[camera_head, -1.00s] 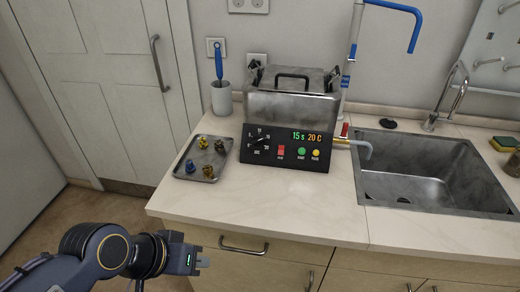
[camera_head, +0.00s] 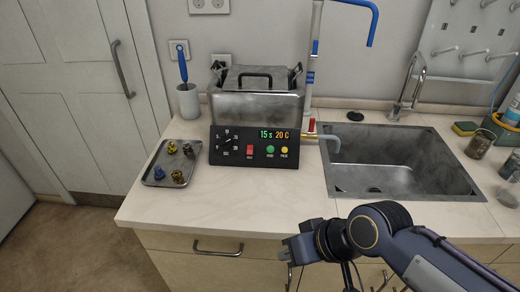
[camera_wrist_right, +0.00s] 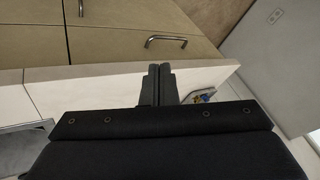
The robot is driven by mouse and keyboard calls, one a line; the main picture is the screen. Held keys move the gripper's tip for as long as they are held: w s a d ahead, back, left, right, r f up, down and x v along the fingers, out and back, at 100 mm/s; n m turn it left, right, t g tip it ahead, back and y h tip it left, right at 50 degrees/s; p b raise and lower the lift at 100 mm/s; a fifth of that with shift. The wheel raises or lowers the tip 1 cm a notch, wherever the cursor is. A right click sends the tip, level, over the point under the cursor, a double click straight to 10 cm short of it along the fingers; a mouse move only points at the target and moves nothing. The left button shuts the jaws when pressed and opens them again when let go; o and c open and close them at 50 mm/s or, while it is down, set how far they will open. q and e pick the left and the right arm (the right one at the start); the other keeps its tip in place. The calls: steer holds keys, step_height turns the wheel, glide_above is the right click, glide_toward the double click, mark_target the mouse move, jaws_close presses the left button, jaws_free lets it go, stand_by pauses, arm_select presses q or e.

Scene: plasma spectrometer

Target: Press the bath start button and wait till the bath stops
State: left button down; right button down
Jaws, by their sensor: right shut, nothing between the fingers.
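The metal bath (camera_head: 255,107) stands on the counter with its lid on. Its black front panel (camera_head: 240,158) has a dial, a red switch (camera_head: 250,150), a green button (camera_head: 270,150) and a yellow button (camera_head: 284,150). The labels under them are too small to read surely. The lit display (camera_head: 273,135) reads 15 s and 20 C. My right gripper (camera_head: 287,250) is at the counter's front edge, below and well apart from the panel. In the right wrist view its fingers (camera_wrist_right: 160,84) are together and empty. My left gripper is out of view.
A metal tray (camera_head: 152,179) with several small blue and brass-coloured pieces lies left of the bath. A tap with a red handle (camera_head: 312,125) and grey spout is right of it, beside the sink (camera_head: 345,178). The counter before the panel is clear.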

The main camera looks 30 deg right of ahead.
mark_target(270, 150)
steer(key=w+r+m+t+h+b, duration=0.15)
steer(key=w+m+t, duration=0.25)
steer(key=w, duration=0.6)
steer(key=w+r+m+t+y+b, duration=0.15)
steer(key=w+m+t, duration=0.25)
steer(key=w, duration=0.6)
steer(key=w+d+m+h+b, duration=0.2)
steer(key=d+m+h, duration=0.2)
steer(key=h, duration=0.5)
steer(key=w+d+m+g+h+b, duration=0.1)
steer(key=d+m+h, duration=0.3)
steer(key=m+h, duration=0.5)
steer(key=shift+w+d+f+b, duration=0.15)
steer(key=shift+w+d+b, duration=0.05)
steer(key=shift+w+b, duration=0.65)
steer(key=w+d+f+b, duration=0.2)
steer(key=w+f, duration=0.1)
steer(key=w+d+f+b, duration=0.1)
steer(key=w+f+b, duration=0.1)
steer(key=shift+w, duration=0.1)
steer(key=shift+w+d+f, duration=0.25)
steer(key=shift+w+d, duration=0.05)
steer(key=shift+w, duration=0.1)
